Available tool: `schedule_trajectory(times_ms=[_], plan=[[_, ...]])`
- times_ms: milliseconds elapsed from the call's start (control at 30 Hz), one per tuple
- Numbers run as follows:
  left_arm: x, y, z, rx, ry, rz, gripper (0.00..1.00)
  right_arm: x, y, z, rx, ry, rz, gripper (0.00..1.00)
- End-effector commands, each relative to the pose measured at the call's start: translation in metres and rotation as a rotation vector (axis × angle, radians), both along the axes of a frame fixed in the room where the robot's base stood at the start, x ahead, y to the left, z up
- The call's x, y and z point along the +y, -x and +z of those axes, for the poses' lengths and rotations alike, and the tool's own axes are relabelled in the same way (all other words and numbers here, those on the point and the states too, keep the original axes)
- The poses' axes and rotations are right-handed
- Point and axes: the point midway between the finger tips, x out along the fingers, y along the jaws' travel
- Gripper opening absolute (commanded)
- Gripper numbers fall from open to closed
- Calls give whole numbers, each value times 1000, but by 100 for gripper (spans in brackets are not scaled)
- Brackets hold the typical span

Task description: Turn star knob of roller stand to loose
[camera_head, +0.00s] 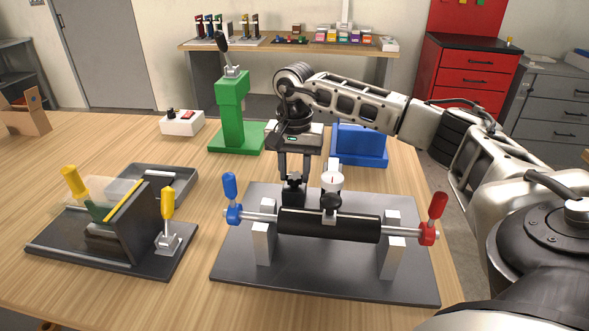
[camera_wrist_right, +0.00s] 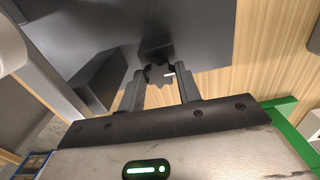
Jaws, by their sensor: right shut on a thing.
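The roller stand has a dark base plate (camera_head: 310,284), two light posts and a black roller (camera_head: 330,225) between them. A black star knob (camera_head: 293,187) stands on a dark block (camera_head: 294,198) at the back of the plate, left of the white dial (camera_head: 332,181). My right gripper (camera_head: 294,177) points down and is shut on the star knob, its fingers on either side. In the right wrist view the knob (camera_wrist_right: 158,73) shows between the fingertips, its lobes partly hidden. The knob's turn position cannot be told. My left gripper is not in view.
A blue-knobbed handle (camera_head: 230,187) and a red one (camera_head: 438,206) stick up at the roller's ends. A green press (camera_head: 231,100) and a blue block (camera_head: 360,143) stand behind. A dark fixture with yellow handles (camera_head: 167,203) is at left. Bare wood lies between.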

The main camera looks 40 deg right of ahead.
Motion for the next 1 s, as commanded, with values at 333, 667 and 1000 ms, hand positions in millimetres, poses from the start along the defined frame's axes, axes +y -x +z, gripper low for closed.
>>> schedule_trajectory(times_ms=[333, 667, 1000], plan=[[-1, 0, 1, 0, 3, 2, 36, 1, -1, 1, -3, -2, 54, 11], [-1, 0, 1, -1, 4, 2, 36, 0, -1, 1, -3, -1, 55, 36], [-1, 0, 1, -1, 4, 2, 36, 0, 0, 1, -1, -1, 52, 55]])
